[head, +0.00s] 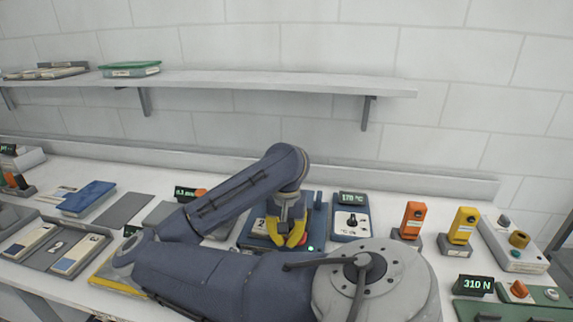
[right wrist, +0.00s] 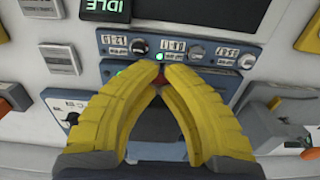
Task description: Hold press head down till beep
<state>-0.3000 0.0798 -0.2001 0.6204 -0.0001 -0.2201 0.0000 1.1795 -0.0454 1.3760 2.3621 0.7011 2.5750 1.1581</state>
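My right gripper (head: 287,241) has yellow fingers and points down at a blue press device (head: 252,241) in the middle of the bench. In the right wrist view the fingertips (right wrist: 163,71) come together close to the device's front panel (right wrist: 185,50). A small red part (right wrist: 161,82) shows behind and between the fingers; I cannot tell whether they touch it. The press head itself is mostly hidden by the fingers. A green light (right wrist: 160,57) is lit on the panel, and a display (right wrist: 105,9) reads IDLE. My left gripper is not in view.
A blue unit with a 170 °C display (head: 352,198) stands just right of the press. Orange (head: 412,217) and yellow (head: 463,224) handled tools stand further right, near a 310 N display (head: 475,285). A wall shelf (head: 240,82) runs behind.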

